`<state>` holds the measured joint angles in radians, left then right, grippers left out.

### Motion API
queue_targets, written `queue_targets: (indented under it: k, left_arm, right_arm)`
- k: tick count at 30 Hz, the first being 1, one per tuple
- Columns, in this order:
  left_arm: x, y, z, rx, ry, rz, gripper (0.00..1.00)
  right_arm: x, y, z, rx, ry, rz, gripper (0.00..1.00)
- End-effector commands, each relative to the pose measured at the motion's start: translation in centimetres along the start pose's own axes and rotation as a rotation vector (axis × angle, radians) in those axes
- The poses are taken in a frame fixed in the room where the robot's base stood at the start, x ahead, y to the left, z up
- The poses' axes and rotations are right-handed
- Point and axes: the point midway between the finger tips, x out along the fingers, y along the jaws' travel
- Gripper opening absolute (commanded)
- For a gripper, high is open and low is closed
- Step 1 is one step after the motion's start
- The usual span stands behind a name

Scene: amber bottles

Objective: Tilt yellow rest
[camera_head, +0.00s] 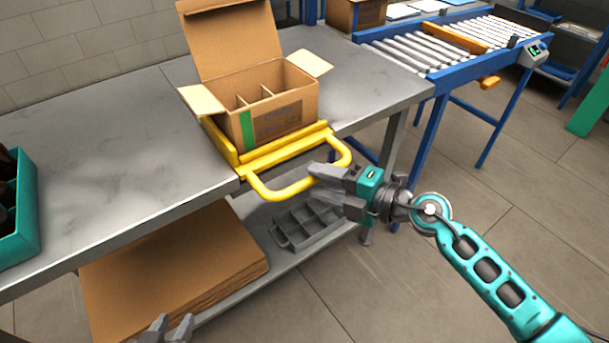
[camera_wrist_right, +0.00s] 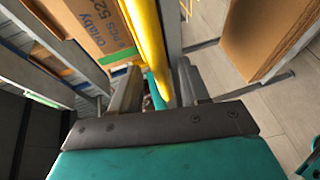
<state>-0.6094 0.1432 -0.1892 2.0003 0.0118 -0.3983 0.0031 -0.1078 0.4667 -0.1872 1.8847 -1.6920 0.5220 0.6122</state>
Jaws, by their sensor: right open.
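The yellow rest (camera_head: 283,151) sits at the front edge of the grey table, with its looped handle (camera_head: 295,190) sticking out over the edge. An open cardboard box (camera_head: 280,107) with dividers stands on the rest and looks level. My right gripper (camera_head: 318,180) is at the right side of the handle. In the right wrist view the yellow handle bar (camera_wrist_right: 148,45) runs between the open fingers (camera_wrist_right: 158,88); I cannot tell whether they touch it. My left gripper (camera_head: 168,328) shows only its fingertips, apart and empty, at the bottom edge.
A teal crate (camera_head: 32,225) with dark bottles stands at the table's left. Flat cardboard sheets (camera_head: 170,260) and a grey divided tray (camera_head: 310,223) lie on the lower shelf. A roller conveyor (camera_head: 440,48) stands behind at right. The table's middle is clear.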

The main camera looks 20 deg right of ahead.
Motion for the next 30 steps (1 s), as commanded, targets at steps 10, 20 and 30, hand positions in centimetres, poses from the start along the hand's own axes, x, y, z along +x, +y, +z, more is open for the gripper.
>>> queue_targets:
  k: [10, 20, 30]
  left_arm:
    - [0.2, 0.0, 0.5, -0.003, -0.012, 0.001, 0.39]
    - [0.1, 0.0, 0.2, -0.001, -0.005, 0.001, 0.39]
    - [0.1, 0.0, 0.2, 0.003, -0.004, 0.002, 0.39]
  right_arm:
    - [4.0, 0.0, 0.0, 0.000, 0.000, 0.000, 0.45]
    - [4.2, 0.0, 0.0, 0.000, 0.000, 0.000, 0.42]
    - [4.1, 0.0, 0.0, 0.000, 0.000, 0.000, 0.10]
